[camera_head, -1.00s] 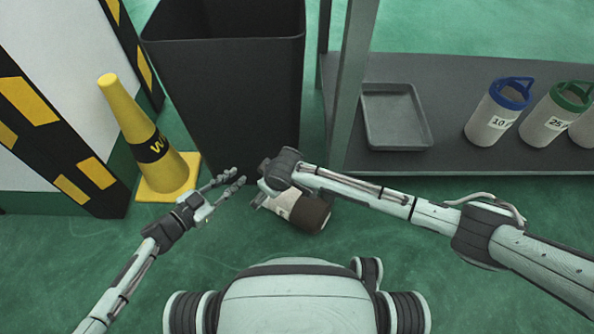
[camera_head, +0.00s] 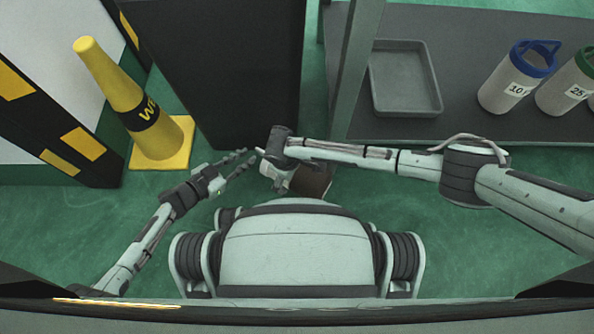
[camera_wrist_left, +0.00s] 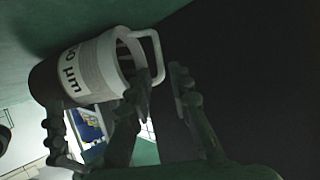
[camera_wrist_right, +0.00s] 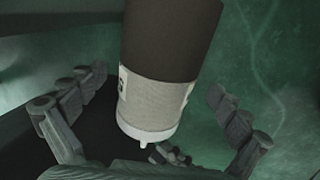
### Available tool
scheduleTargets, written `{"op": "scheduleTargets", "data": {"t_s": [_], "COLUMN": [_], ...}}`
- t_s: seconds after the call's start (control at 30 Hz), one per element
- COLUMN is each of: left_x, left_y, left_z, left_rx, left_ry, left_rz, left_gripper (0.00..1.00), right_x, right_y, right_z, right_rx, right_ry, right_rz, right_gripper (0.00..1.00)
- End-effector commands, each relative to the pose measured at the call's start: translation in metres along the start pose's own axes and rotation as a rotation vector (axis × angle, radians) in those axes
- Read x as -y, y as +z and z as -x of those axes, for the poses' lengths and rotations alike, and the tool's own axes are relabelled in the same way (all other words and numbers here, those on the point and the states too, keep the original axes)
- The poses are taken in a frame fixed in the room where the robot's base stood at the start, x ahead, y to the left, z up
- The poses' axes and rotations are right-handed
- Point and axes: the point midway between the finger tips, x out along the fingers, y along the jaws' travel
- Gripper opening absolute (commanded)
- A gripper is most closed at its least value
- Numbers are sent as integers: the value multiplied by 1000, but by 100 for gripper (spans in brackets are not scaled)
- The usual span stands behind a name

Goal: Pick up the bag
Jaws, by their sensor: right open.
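The bag is a cylinder with a dark brown body, a pale labelled band and a white rim with a loop handle. My right gripper (camera_wrist_right: 157,85) is open, with fingers on either side of the bag; contact cannot be told.
A tall black bin (camera_head: 225,70) stands just beyond my grippers. A yellow cone (camera_head: 130,100) stands left, beside a black-and-yellow striped post (camera_head: 40,130). A grey shelf (camera_head: 460,70) at right holds a grey tray (camera_head: 405,75) and similar containers with blue (camera_head: 530,60) and green handles.

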Motion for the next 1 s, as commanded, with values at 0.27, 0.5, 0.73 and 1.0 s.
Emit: {"op": "scheduleTargets", "data": {"t_s": [0.27, 0.5, 0.73, 1.0], "left_x": [1, 0, 0, 0], "left_y": [0, 0, 0, 0], "left_z": [-36, -43, -43, -43], "left_rx": [0, 0, 0, 0], "left_ry": [-1, 0, 0, 0], "left_rz": [2, 1, 0, 0], "left_gripper": [20, 20, 12, 0], "right_x": [0, 0, 0, 0], "right_y": [-1, -1, -1, -1], "right_z": [-36, -43, -43, -43], "right_rx": [0, -3, -2, -2], "right_ry": [1, 0, 0, 1], "right_rz": [0, 0, 0, 0], "right_gripper": [100, 100, 93, 59]}}
